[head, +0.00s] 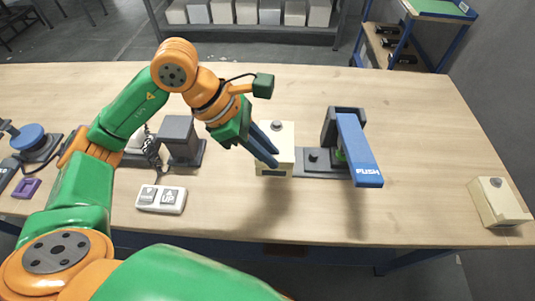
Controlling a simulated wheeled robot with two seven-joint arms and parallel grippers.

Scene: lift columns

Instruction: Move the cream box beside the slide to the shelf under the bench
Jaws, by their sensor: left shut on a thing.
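A cream box (284,136) with a grey knob on top and a dark slot in its front is at the middle of the bench (330,220). It is at the left end of a grey base that carries a blue lever marked PUSH (359,152), which I take to be the slide. My left gripper (265,152) reaches down from the upper left, its blue fingers shut on the box and covering its left part. I cannot tell whether the box touches the bench. A shelf under the bench is not clearly visible. My right gripper is not in view.
A second cream box (497,203) is at the right edge. A white switch block (161,199), a grey block device (180,138) and a purple piece (26,188) are on the left. Behind stands a rack of boxes (245,12) and a blue-framed cart (440,10).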

